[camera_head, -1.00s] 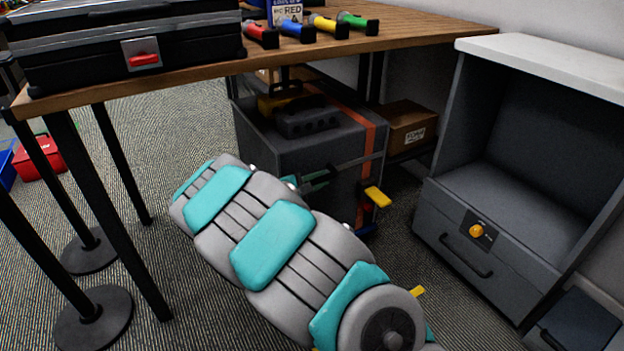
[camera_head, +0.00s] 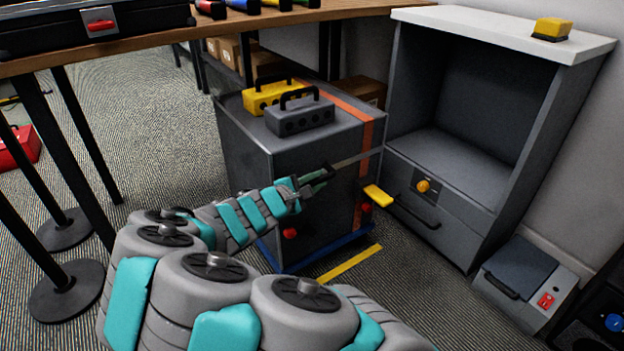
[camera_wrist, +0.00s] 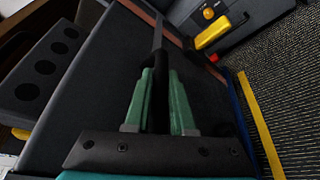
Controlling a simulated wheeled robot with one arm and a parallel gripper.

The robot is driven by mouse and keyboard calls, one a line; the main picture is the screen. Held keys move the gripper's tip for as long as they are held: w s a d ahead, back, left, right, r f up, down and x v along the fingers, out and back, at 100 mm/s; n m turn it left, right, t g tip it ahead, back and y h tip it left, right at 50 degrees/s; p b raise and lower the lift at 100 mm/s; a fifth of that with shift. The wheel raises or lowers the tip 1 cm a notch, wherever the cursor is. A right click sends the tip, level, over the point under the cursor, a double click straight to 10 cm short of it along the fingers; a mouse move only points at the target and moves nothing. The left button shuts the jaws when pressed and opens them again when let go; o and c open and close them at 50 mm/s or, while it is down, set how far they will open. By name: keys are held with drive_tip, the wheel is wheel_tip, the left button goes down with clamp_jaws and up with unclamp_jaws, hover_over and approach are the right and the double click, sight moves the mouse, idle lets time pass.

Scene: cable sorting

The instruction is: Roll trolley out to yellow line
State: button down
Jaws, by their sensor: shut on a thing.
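The trolley (camera_head: 240,165) is a dark grey box with an orange stripe and a blue base, standing partly out from under the wooden table. My gripper (camera_head: 322,174) is shut on the trolley's bar handle (camera_head: 358,159). In the wrist view the green fingers (camera_wrist: 158,95) close around this dark handle (camera_wrist: 159,60). The yellow line (camera_head: 350,263) lies on the carpet in front of the trolley. In the wrist view the line (camera_wrist: 262,125) runs beside the blue base edge (camera_wrist: 238,108), with a narrow strip of carpet between them.
A yellow block (camera_head: 262,97) and a grey block (camera_head: 300,117) with handles sit on the trolley. The table (camera_head: 150,45) overhangs its back. A grey cabinet (camera_head: 460,215) stands close on the right. Black posts (camera_head: 66,290) stand at left. A grey box (camera_head: 525,275) lies at right.

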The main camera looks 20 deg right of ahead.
drive_tip(key=shift+s+d, duration=0.3)
drive_tip(key=shift+s, duration=0.55)
drive_tip(key=c, duration=0.8)
unclamp_jaws()
drive_tip(key=shift+o, duration=0.2)
drive_tip(key=v, duration=0.7)
drive_tip(key=shift+s+a+p, duration=0.2)
drive_tip(key=shift+a+p, duration=0.15)
drive_tip(key=shift+p, duration=0.05)
drive_tip(key=shift+r, duration=0.1)
